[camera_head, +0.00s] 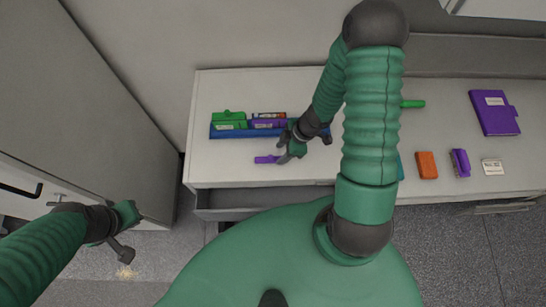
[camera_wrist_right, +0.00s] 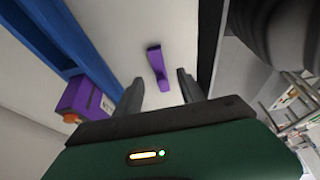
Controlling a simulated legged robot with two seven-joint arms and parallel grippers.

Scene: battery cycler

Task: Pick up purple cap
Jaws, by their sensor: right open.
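The purple cap (camera_head: 266,159) lies on the white counter in front of the blue tray. It also shows in the right wrist view (camera_wrist_right: 157,66), lying ahead of and between the two fingers. My right gripper (camera_head: 283,157) is just right of the cap in the head view, pointing down at the counter. Its fingers (camera_wrist_right: 160,88) are apart with nothing between them. My left gripper (camera_head: 132,216) hangs over the floor at the left, away from the counter; whether its jaws are open is unclear.
A blue tray (camera_head: 219,134) holds a green box (camera_head: 229,121) and purple boxes (camera_head: 268,123) behind the cap. A drawer (camera_head: 245,202) stands partly open below the counter front. A purple binder (camera_head: 493,113), an orange object (camera_head: 427,165) and a small purple item (camera_head: 460,163) lie at right.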

